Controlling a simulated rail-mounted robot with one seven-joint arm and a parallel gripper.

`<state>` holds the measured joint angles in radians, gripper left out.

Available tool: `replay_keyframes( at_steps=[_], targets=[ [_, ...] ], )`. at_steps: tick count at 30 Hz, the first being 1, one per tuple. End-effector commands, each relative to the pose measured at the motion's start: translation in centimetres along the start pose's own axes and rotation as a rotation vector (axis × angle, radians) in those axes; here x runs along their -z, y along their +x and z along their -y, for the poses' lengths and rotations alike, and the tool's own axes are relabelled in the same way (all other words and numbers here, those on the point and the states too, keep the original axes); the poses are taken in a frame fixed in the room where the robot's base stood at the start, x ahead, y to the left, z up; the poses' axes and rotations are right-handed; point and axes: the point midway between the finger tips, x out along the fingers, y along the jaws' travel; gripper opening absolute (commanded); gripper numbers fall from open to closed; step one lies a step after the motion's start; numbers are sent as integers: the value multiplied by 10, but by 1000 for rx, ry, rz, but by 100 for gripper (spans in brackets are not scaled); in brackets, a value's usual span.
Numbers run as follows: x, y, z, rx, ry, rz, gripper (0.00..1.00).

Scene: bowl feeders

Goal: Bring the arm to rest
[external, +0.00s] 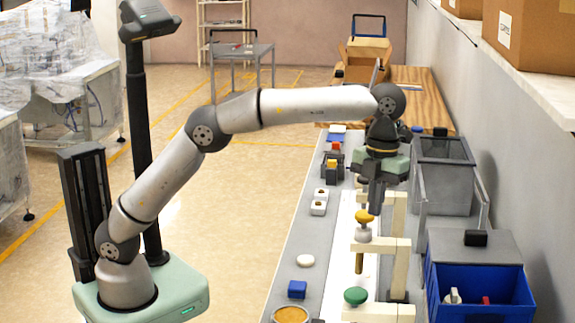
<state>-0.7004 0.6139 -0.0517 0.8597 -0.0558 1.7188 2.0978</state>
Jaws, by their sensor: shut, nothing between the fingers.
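My arm reaches from the pale green base at the lower left over the workbench (281,276). My gripper (376,208) points down above the right side of the bench. Its fingers are shut with nothing between them. A yellow-topped knob (364,215) on a cream stand (385,245) is just below and slightly left of the fingertips. Whether the fingers are clear of it in depth is hard to tell.
A green knob (355,296) sits on a nearer cream stand. A blue bin (480,299) and a grey bin (443,185) stand right. A blue block (297,289), a white round piece (305,260) and small white blocks (320,201) lie left. The floor left is open.

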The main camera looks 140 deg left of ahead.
Motion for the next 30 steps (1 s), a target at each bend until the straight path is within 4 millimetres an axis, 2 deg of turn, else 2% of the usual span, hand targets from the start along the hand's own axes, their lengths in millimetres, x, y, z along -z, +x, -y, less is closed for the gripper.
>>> replay_keyframes(
  at_steps=[14, 17, 20, 23, 24, 26, 27, 29, 30],
  targets=[
    [0, 0, 0, 0, 0, 0, 0],
    [10, 0, 0, -1, -19, 2, 0],
    [41, 2, -2, -2, -100, 13, 0],
    [92, 9, -14, 3, -251, 31, 0],
    [116, 14, -22, 7, -326, 39, 0],
    [150, 24, -39, 16, -443, 50, 0],
    [171, 32, -52, 24, -522, 55, 0],
    [201, 46, -76, 37, -639, 62, 0],
    [218, 57, -94, 46, -718, 64, 0]
  ],
)
